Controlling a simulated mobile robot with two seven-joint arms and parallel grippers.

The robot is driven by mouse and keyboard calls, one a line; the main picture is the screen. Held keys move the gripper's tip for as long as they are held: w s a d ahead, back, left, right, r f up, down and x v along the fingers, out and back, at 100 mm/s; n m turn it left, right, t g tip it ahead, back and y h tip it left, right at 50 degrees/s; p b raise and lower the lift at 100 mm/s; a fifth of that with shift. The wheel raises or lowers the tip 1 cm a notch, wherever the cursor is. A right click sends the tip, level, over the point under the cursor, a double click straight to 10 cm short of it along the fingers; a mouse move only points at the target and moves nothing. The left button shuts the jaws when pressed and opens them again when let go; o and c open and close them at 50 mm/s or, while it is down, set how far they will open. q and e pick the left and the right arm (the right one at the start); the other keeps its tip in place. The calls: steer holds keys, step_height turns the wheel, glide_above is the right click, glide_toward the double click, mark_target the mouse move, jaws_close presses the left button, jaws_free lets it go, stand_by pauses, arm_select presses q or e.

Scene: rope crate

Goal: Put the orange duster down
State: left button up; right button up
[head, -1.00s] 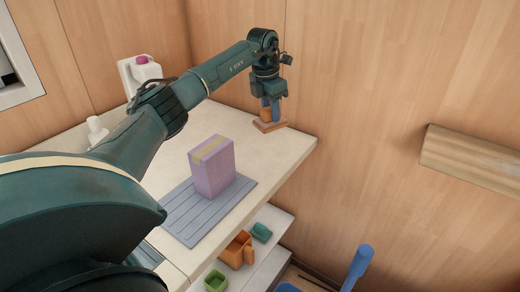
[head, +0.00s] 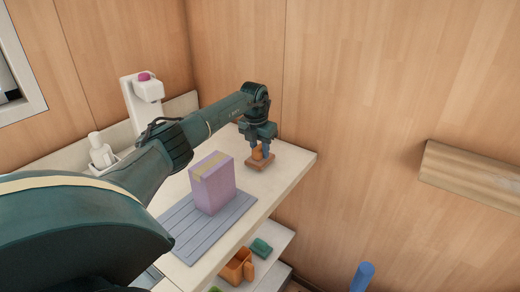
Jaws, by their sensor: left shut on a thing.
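The orange duster (head: 258,164) has a flat brown-orange block and an orange upright handle. It is at the far right part of the pale counter (head: 285,172), behind and to the right of a purple box. My left gripper (head: 258,150) points down from above and is shut on the duster's handle. The block is level and close to the counter top. I cannot tell whether it touches. My right gripper is out of view.
The purple box (head: 213,185) stands on a grey slatted mat (head: 190,238). White dispensers (head: 100,150) stand at the back left. A lower shelf holds an orange container (head: 236,268) and a green item (head: 261,247). Bare counter lies around the duster.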

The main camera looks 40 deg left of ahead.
mark_target(257, 150)
arm_select(q)
steer(key=shift+f, duration=0.2)
steer(key=shift+f, duration=0.1)
steer(key=o, duration=0.9)
steer(key=r, duration=0.4)
steer(key=s+r, duration=0.1)
steer(key=r, duration=0.3)
steer(key=s+r+b, duration=0.1)
steer(key=r, duration=0.3)
steer(key=shift+d, duration=0.15)
